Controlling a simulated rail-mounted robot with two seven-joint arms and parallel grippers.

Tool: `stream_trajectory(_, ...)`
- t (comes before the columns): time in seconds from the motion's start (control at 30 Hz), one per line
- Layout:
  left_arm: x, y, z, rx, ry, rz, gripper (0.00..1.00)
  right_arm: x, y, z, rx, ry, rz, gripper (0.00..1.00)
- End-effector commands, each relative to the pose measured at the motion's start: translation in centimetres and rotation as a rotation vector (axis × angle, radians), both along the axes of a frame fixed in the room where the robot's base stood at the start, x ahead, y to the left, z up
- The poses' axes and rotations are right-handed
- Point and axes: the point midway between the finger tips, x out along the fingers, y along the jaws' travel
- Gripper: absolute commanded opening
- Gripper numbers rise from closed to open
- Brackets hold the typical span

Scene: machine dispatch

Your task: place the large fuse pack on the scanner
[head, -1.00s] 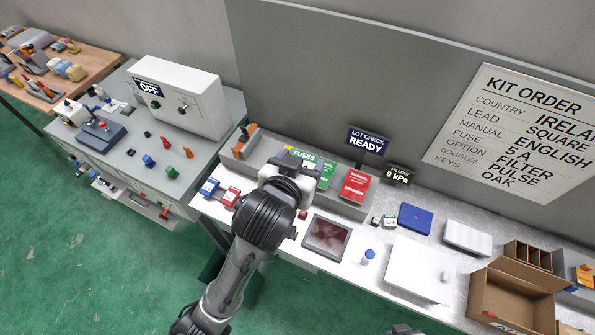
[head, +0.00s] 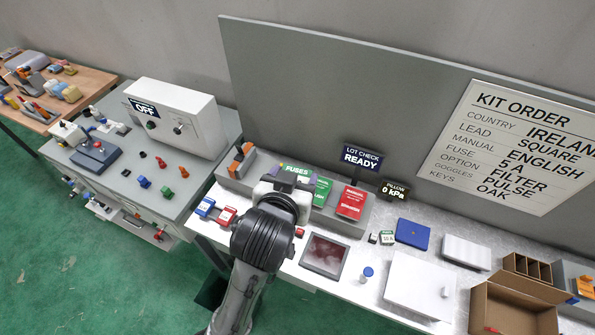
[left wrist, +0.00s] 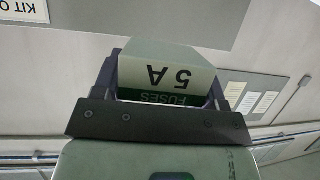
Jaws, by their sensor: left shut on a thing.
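The large fuse pack (head: 297,168), white and green, is marked FUSES; in the left wrist view the pack (left wrist: 165,75) also reads 5 A, upside down. My left gripper (head: 288,176) is shut on it, one finger on each side. The gripper and pack are over the grey stand at the back of the white bench; the exact height cannot be told. A square dark-red glass plate in a grey frame, apparently the scanner (head: 325,255), lies in front of them to the right, with nothing on it. My right gripper is out of view.
Green (head: 322,190) and red manuals (head: 352,202) stand on the grey stand. A red button (head: 299,232) and a blue-capped bottle (head: 367,274) flank the plate. A small 10 A pack (head: 387,238), a white box (head: 420,285) and an open carton (head: 515,308) are to the right.

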Motion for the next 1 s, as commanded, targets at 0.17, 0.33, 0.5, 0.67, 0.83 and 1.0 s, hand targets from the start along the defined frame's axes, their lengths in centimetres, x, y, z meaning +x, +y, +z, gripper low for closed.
stream_trajectory(0.17,-0.3,0.8,-1.3,0.003,0.0,-0.157,0.39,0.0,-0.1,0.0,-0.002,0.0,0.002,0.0)
stream_trajectory(0.33,-0.6,1.3,-2.3,0.004,-0.001,-0.306,0.39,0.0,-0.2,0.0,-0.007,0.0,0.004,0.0)
stream_trajectory(0.5,-0.9,1.8,-3.4,0.006,-0.001,-0.453,0.39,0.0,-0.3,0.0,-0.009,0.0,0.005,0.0)
stream_trajectory(0.67,-1.2,2.2,-4.4,0.007,0.0,-0.59,0.39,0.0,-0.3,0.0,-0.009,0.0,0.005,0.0)
stream_trajectory(0.83,-1.5,2.7,-5.4,0.006,0.001,-0.732,0.39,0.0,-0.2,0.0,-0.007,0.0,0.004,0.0)
stream_trajectory(1.0,-1.8,3.2,-6.4,0.004,0.001,-0.872,0.39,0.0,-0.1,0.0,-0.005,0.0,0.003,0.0)
